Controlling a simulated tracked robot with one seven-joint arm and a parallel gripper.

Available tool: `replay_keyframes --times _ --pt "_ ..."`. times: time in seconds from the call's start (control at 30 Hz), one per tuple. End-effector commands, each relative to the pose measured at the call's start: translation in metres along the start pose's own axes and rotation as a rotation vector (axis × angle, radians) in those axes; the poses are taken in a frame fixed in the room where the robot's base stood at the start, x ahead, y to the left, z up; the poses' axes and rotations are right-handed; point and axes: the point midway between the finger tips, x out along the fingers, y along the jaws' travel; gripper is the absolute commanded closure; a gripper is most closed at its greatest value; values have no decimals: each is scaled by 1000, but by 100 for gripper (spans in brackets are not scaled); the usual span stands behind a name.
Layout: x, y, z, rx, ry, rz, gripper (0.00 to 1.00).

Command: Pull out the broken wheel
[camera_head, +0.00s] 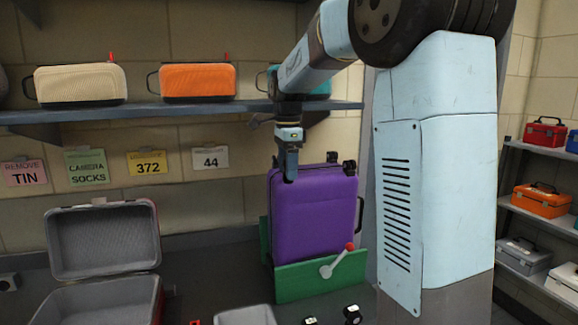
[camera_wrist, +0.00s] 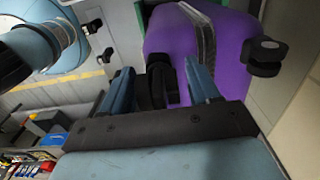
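A purple suitcase (camera_head: 313,212) stands upside down in a green holder (camera_head: 308,281) with its black wheels up. It also shows in the wrist view (camera_wrist: 225,40). My gripper (camera_head: 290,178) points down at the suitcase's top left corner. In the wrist view my gripper (camera_wrist: 160,82) has its fingers apart, on either side of a black wheel (camera_wrist: 161,75); contact is not clear. Another wheel (camera_wrist: 265,55) sits at the right corner. In the head view two wheels (camera_head: 332,157) (camera_head: 349,166) show at the top right. Which wheel is broken I cannot tell.
A lever with a red knob (camera_head: 350,246) is on the holder's front. Two small black wheel-like parts (camera_head: 351,314) (camera_head: 310,321) lie on the bench. An open suitcase (camera_head: 104,244) lies at the left. A wall shelf (camera_head: 190,110) with cases hangs above, near my arm.

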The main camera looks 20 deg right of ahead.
Motion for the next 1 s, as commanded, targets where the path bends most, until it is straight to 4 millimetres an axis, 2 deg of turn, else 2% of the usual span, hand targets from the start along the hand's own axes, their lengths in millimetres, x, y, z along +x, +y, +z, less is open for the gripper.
replay_keyframes --times 0.07,0.47,1.0 --pt "0 0 0 0 0 0 47" --pt "0 0 0 1 0 0 85" --pt "-10 0 0 1 0 -1 86"
